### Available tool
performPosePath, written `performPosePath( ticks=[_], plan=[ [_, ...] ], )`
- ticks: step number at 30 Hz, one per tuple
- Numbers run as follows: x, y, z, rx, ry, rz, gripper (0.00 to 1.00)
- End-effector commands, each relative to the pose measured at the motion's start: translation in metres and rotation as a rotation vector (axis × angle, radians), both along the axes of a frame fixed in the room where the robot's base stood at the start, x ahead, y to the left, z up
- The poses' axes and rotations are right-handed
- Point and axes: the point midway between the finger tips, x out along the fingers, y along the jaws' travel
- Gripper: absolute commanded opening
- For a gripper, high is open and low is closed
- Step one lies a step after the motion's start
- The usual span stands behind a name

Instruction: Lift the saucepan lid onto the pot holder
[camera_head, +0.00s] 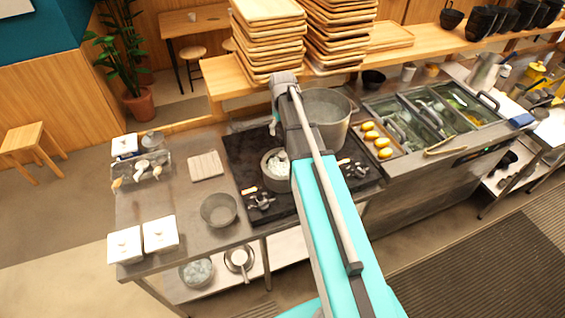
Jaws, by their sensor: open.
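A small grey saucepan (273,184) stands on the black stove, left of my arm. A pale, whitish shape (279,163) shows at its top; I cannot tell whether this is the lid or contents. A square, light beige pad (206,166), which looks like the pot holder, lies flat and bare on the steel counter left of the stove. My gripper (274,127) is open, pointing down above and behind the saucepan in the picture, apart from it. My arm hides part of the stove and the saucepan's right side.
A large steel pot (327,105) stands behind my arm. A metal bowl (219,210) and white lidded containers (160,234) sit on the left counter. Stacked wooden trays (268,40) rise on the back shelf. Yellow items on a tray (396,150) lie to the right.

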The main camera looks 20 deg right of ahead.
Motion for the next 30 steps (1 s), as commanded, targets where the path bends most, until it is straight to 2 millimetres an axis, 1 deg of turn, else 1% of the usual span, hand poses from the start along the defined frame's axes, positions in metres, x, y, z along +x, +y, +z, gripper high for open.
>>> performPosePath(
  ticks=[8, 30],
  plan=[
    [0.000, 0.000, -0.012, 0.000, 0.000, 0.000, 0.92],
    [0.000, 0.000, -0.068, 0.000, 0.000, 0.000, 0.92]
  ],
)
